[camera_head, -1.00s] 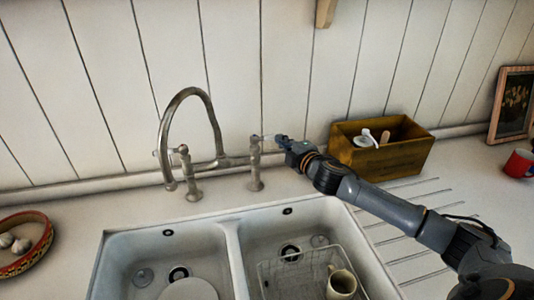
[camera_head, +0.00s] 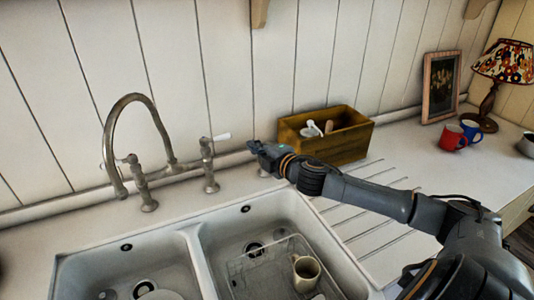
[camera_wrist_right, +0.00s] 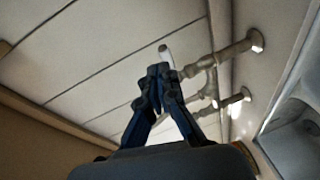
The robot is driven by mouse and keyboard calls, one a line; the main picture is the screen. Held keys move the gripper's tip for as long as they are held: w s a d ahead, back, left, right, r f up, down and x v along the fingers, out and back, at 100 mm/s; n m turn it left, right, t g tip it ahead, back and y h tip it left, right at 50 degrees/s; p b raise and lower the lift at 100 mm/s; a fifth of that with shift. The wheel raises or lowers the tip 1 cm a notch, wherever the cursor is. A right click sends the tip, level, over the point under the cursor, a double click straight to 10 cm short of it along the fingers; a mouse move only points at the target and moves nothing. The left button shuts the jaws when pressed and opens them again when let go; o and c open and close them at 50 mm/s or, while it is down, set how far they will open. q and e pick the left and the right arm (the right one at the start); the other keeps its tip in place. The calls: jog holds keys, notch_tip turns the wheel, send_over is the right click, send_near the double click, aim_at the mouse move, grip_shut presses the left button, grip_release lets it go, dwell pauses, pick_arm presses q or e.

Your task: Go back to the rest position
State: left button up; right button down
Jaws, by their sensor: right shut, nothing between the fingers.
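My right gripper (camera_head: 254,147) is shut and empty, in the air just right of the tap's right handle (camera_head: 222,136), with a small gap between them. In the right wrist view its dark fingers (camera_wrist_right: 158,70) meet at the tips, with the tap's metal posts (camera_wrist_right: 235,48) to the right. The right arm reaches in from the lower right across the draining board. My left gripper is not in view.
The curved tap (camera_head: 118,125) stands behind the double sink (camera_head: 200,265). A wire rack with a cream mug (camera_head: 305,272) sits in the right basin. A wooden box (camera_head: 345,146) is close behind the arm. Red (camera_head: 452,138) and blue (camera_head: 472,131) mugs stand at right.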

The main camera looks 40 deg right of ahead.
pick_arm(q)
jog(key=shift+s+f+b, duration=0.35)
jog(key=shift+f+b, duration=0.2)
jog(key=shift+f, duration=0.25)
pick_arm(e)
jog(key=shift+s+d+r, duration=0.2)
jog(key=shift+s, duration=0.45)
jog(key=shift+s+d+r, duration=0.15)
jog(key=shift+s+d, duration=0.05)
jog(key=shift+s, duration=0.45)
jog(key=shift+s+d+r, duration=0.2)
jog(key=shift+s, duration=0.45)
